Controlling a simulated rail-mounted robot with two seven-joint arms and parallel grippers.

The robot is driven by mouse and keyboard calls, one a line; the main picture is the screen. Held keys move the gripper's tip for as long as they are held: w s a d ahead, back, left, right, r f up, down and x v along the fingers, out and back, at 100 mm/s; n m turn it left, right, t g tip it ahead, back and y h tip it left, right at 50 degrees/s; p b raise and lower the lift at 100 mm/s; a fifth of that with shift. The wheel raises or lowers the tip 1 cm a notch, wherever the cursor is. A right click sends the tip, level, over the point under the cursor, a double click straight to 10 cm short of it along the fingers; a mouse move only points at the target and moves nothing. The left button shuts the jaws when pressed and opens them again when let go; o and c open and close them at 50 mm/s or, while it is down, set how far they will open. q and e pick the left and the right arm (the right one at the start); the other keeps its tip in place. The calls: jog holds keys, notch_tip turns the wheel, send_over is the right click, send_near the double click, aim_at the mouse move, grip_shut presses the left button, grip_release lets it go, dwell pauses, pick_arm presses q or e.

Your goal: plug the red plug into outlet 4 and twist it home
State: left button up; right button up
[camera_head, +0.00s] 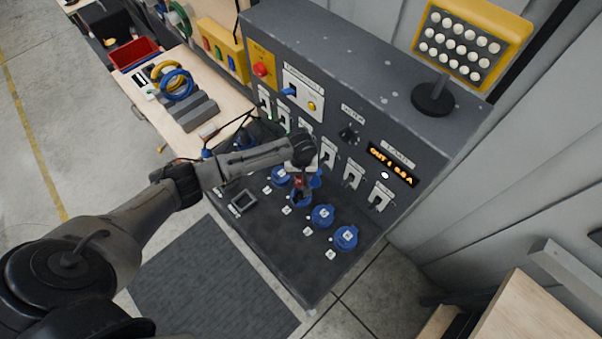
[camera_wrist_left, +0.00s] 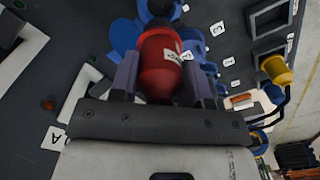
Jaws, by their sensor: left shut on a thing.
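My left gripper (camera_head: 301,172) is shut on the red plug (camera_head: 300,184), just above the dark sloping panel. In the left wrist view the red plug (camera_wrist_left: 160,65), with a white label, sits between both fingers (camera_wrist_left: 162,85). Its front end points at a blue outlet (camera_wrist_left: 158,10) with a blue lid (camera_wrist_left: 124,38) beside it. In the head view this blue outlet (camera_head: 301,201) is partly hidden under the plug. I cannot tell whether plug and outlet touch, nor read the outlet's number. My right gripper is not in view.
Blue outlets with closed-looking lids (camera_head: 322,216) (camera_head: 345,238) lie to the right in the row; another (camera_head: 280,177) is to the left. White switches (camera_head: 353,176) and a lit orange display (camera_head: 391,165) are on the upright face behind. A yellow plug (camera_wrist_left: 276,70) shows in the wrist view.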

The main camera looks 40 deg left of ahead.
pick_arm(q)
jog(key=shift+f+b, duration=2.35)
jog(key=shift+b, duration=0.15)
jog(key=shift+f, duration=0.85)
jog(key=shift+f+b, duration=0.35)
jog(key=shift+f, duration=0.2)
jog(key=shift+f, duration=0.5)
jog(key=shift+f+b, duration=0.45)
jog(key=shift+f, duration=0.15)
jog(key=shift+f, duration=0.35)
